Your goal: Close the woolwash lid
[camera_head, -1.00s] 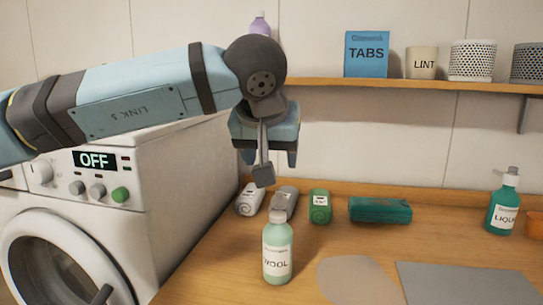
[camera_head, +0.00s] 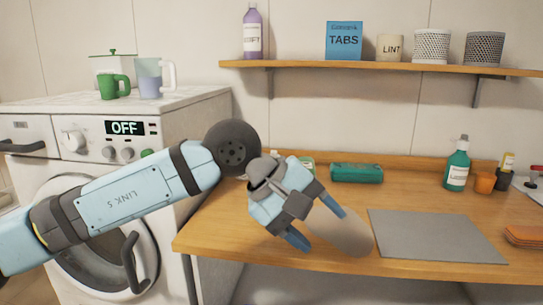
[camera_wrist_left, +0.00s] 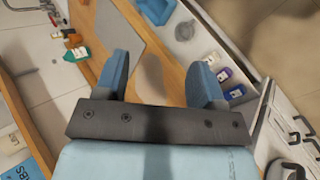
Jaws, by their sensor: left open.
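The woolwash bottle and its lid are not visible in either view now. The place on the counter where it stood earlier is covered in the head view by my left arm and gripper. My left gripper (camera_head: 314,223) is open and empty, in front of and above the wooden counter (camera_head: 400,197), its blue fingers pointing down and to the right. A pale oval patch (camera_head: 345,236) lies on the counter behind the fingers. In the left wrist view the open fingers (camera_wrist_left: 158,64) have only counter and shadow between them. My right gripper is not in view.
A grey mat (camera_head: 440,236) lies right of my gripper. The washing machine (camera_head: 185,135) is at left. A shelf (camera_head: 380,67) holds a blue TABS box (camera_head: 343,40).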

